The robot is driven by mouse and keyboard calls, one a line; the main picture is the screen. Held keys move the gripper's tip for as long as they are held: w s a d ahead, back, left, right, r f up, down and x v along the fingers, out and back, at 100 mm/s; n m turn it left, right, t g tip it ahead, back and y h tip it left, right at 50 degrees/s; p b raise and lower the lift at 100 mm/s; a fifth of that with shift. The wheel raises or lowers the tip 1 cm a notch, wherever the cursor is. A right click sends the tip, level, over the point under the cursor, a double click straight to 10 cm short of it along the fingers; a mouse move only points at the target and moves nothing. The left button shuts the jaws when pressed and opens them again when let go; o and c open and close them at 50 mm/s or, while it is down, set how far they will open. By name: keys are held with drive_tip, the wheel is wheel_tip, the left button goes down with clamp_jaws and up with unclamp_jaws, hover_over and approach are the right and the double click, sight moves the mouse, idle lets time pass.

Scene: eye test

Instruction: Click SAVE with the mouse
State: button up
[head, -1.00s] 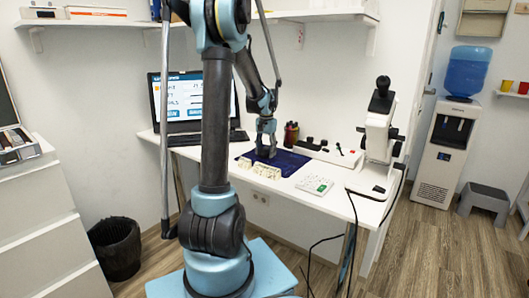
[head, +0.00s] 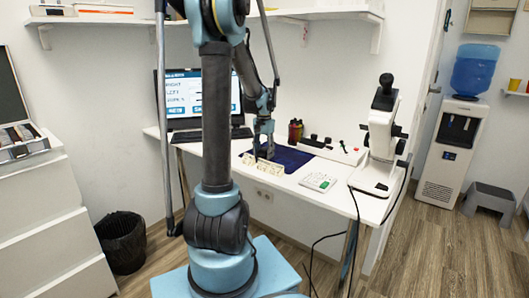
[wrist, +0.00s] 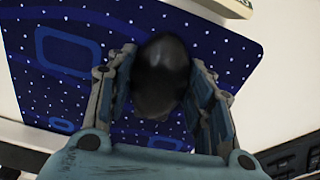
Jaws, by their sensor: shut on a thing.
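My gripper (head: 263,150) is low over the dark blue mouse pad (head: 297,157) on the white desk. In the wrist view, my gripper (wrist: 160,88) is shut on a dark, rounded mouse (wrist: 162,72), one finger on each side. The mouse is on the white-dotted pad (wrist: 225,48); the mouse is too small to make out in the head view. The monitor (head: 187,91) at the desk's left shows dark text lines and blue buttons along the bottom. Their labels are too small to read surely. My arm hides part of the screen, and the pointer cannot be made out.
A keyboard (head: 240,132) lies before the monitor. Cream tooth-like models (head: 271,168) line the pad's front edge. A white calculator-like device (head: 319,181) lies right of the pad. A dark cup (head: 296,130) and a long white box (head: 335,151) stand behind. A microscope (head: 383,125) stands at the right.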

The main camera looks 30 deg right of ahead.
sight(263, 150)
drive_tip(key=o, duration=1.1)
drive_tip(key=shift+o, duration=0.2)
wheel_tip(263, 150, up, 12)
idle(0.3)
drive_tip(key=shift+a, duration=0.1)
